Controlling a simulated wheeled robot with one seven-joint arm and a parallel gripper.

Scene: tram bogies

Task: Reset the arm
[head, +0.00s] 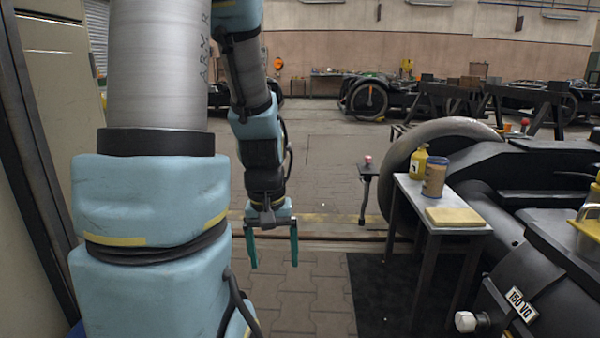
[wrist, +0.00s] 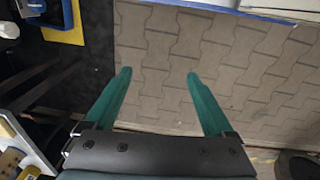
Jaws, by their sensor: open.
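My gripper (head: 273,258) hangs from my blue and grey arm in the head view, pointing down over the paved floor. Its two green fingers are spread apart with nothing between them. In the wrist view my gripper (wrist: 158,75) is also open and empty, with only paving behind the fingertips. It is left of the small table (head: 402,182) and apart from it.
The table bears a yellow bottle (head: 419,163), a tan jar (head: 435,177) and a yellow block (head: 454,217). A dark bogie with a large wheel (head: 400,165) stands behind and right. A beige cabinet (head: 55,110) is close at left. Paved floor (head: 305,290) below my gripper is clear.

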